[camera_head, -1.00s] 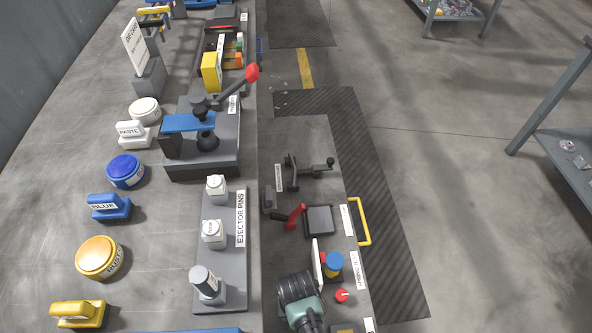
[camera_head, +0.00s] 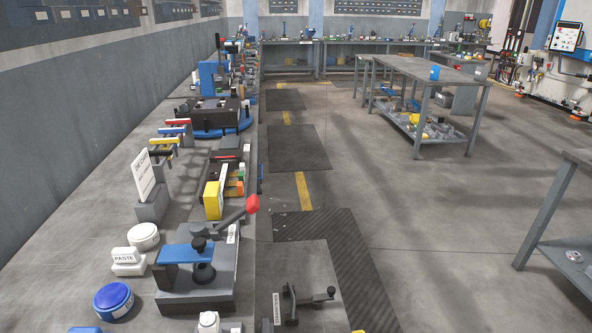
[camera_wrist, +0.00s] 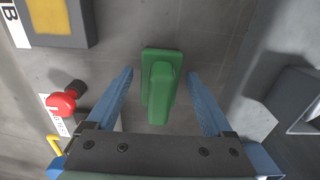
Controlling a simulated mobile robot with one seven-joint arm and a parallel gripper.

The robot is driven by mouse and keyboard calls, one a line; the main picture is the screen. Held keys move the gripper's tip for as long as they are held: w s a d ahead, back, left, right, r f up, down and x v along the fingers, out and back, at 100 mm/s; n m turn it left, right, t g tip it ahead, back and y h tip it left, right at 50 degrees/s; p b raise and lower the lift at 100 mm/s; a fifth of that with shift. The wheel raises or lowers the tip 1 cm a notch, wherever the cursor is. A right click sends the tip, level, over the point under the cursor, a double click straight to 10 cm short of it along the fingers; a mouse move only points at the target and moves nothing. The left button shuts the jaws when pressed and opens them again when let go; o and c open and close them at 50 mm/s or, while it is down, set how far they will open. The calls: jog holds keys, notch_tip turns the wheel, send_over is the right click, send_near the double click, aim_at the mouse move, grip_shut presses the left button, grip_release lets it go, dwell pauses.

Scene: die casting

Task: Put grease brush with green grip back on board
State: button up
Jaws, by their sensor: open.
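A green grip (camera_wrist: 160,85) lies between the fingers of my gripper (camera_wrist: 162,72) in the wrist view, seen from above. It looks like the grip of the grease brush; no bristles show. My gripper is open, with blue fingers on both sides of the green grip and a visible gap on each side. My gripper does not show in the head view. I cannot tell which surface there is the brush's board; grey panels (camera_head: 375,7) hang on the far wall.
In the wrist view a red knob (camera_wrist: 62,103) is at left and a dark block with a yellow top (camera_wrist: 47,16) at upper left. In the head view a bench (camera_head: 75,215) with tools runs along the left. A grey table (camera_head: 430,70) stands at right; the floor (camera_head: 430,220) between is open.

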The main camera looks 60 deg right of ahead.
notch_tip(320, 180, up, 12)
jog(key=p, duration=0.3)
jog(key=shift+r+p, duration=0.15)
jog(key=shift+p, duration=0.15)
dwell(0.4)
